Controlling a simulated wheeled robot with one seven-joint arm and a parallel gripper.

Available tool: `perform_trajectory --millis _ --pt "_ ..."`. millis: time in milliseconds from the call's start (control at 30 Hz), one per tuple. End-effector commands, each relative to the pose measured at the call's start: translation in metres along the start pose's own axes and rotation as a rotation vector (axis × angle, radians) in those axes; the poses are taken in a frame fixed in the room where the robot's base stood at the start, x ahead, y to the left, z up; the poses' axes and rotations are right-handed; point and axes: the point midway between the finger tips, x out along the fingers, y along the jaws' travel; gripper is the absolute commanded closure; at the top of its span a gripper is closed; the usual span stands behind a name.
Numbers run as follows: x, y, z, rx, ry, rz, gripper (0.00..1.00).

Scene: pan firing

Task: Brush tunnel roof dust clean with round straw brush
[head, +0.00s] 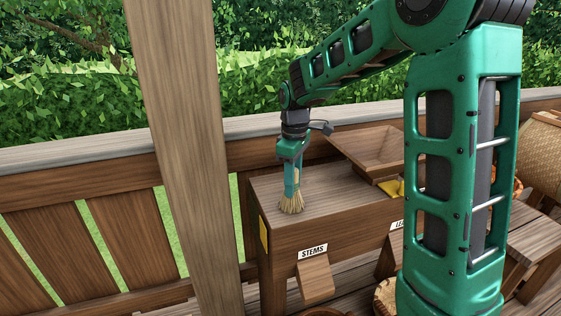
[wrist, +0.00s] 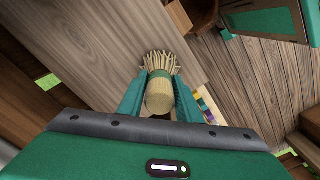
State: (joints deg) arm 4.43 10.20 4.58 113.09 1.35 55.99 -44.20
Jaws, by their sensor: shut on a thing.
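My gripper (head: 292,172) points down and is shut on the round straw brush (head: 291,203). In the wrist view the brush's pale handle (wrist: 159,96) sits between the two teal fingers, with a teal band and straw bristles (wrist: 160,63) fanning out beyond them. The tunnel roof (head: 333,190) is the flat wooden top of a long box, and it fills the upper left of the wrist view (wrist: 90,55). The bristles are at its left part in the head view; I cannot tell whether they touch it. No dust is clearly visible on the roof.
A wooden hopper (head: 370,148) stands at the roof's right end. A chute under a STEMS label (head: 312,251) juts from the box front. A wooden post (head: 185,130) stands to the left and a railing (head: 80,153) runs behind. A woven basket (head: 543,145) is at far right.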

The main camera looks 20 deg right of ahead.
Motion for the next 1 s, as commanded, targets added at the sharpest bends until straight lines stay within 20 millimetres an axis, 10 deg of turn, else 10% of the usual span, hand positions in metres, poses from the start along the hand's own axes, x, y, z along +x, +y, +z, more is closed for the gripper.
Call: perform_trajectory --millis 333,1000 --pt "-0.002 -0.016 -0.015 0.011 0.001 0.001 0.91" --pt "-0.068 -0.015 -0.014 0.012 0.001 0.001 0.91"
